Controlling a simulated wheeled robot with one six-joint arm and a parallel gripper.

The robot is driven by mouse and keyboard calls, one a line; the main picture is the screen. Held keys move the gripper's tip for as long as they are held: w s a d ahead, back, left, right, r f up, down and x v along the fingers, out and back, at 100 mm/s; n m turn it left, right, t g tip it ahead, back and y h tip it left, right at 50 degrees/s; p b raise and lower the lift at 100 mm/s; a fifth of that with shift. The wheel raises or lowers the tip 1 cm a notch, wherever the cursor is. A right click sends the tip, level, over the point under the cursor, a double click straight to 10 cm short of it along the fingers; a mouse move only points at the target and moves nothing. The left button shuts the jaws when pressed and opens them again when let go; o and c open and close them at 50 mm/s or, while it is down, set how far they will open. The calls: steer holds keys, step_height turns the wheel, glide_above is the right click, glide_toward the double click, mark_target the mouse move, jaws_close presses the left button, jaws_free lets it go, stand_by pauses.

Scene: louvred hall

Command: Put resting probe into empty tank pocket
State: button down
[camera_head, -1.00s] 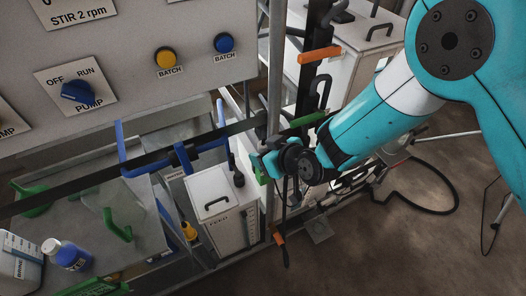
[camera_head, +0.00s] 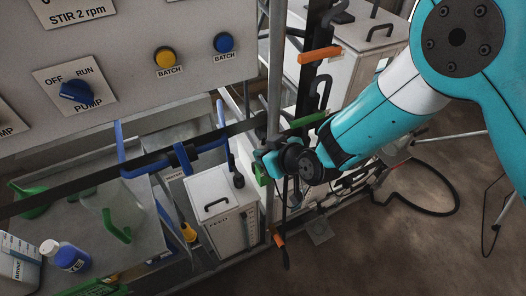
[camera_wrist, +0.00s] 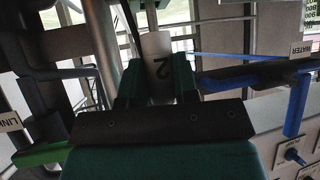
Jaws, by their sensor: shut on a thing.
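My gripper (camera_head: 262,164) is beside the metal post, just right of the white FEED tank (camera_head: 226,222). In the wrist view, my gripper (camera_wrist: 158,82) is shut on a grey cylinder marked 2 (camera_wrist: 158,52), which appears to be the probe. Its far end is out of clear sight, and the head view does not show it clearly. The FEED tank has a black handle on its lid and a dark upright piece (camera_head: 237,178) at its back right. I cannot tell which pocket is empty.
Blue pipework (camera_head: 181,157) and a dark rail cross left of my gripper. A control panel (camera_head: 130,60) fills the upper left. Another white tank (camera_head: 340,75) stands behind the posts. A blue-labelled bottle (camera_head: 72,259) is at lower left. A hose (camera_head: 425,210) lies on the right floor.

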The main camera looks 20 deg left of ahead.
steer(key=shift+r+p, duration=3.25)
steer(key=shift+r, duration=2.9)
